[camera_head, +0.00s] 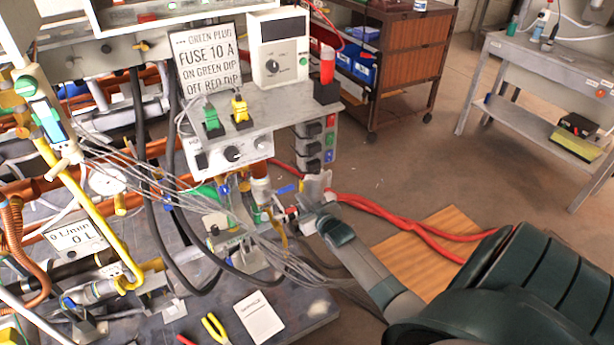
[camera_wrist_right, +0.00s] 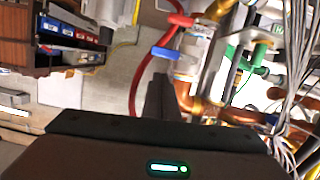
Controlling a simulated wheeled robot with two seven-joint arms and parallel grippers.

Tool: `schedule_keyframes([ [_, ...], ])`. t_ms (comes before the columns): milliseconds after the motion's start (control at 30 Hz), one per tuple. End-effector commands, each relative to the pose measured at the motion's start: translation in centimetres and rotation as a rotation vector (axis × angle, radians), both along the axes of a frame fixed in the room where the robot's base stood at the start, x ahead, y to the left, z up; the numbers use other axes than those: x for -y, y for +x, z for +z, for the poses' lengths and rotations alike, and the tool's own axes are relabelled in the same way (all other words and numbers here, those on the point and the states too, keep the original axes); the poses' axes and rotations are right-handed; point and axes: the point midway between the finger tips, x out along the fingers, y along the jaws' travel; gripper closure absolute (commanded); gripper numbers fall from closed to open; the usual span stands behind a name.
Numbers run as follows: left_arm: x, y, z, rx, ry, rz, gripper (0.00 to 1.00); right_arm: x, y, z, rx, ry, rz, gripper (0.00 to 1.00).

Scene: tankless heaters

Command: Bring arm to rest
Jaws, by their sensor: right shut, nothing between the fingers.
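My right arm (camera_head: 370,262) comes in from the lower right in the head view and reaches to the heater rig. My right gripper (camera_head: 288,214) is at the pipework below the control box, close to a small blue valve handle (camera_head: 287,189). In the right wrist view the dark fingers (camera_wrist_right: 162,92) are together and empty, with their tips just below the blue handle (camera_wrist_right: 165,53). A red handle (camera_wrist_right: 181,20) is just beyond it. I cannot tell whether the fingertips touch the valve. My left gripper is not in view.
Grey cables (camera_head: 150,178) and a black hose (camera_head: 180,225) hang close to the right gripper. The control box (camera_head: 235,152) is above it. Red hoses (camera_head: 400,222) run behind the arm. Pliers (camera_head: 214,328) and a white card (camera_head: 259,317) lie on the bench. Open floor is beyond.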

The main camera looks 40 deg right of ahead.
Motion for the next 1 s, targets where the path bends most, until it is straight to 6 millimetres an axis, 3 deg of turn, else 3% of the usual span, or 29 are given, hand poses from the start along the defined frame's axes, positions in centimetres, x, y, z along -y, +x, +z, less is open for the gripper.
schedule_keyframes([
  [733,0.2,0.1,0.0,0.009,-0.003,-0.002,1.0,-0.2,-0.2,-0.2,-0.004,0.001,0.003,1.0],
  [867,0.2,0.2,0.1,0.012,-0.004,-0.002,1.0,-1.2,-0.9,-1.8,-0.035,0.004,0.012,1.0],
  [1000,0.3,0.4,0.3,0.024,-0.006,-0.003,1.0,-3.8,-3.0,-5.5,-0.109,0.014,0.038,1.0],
])
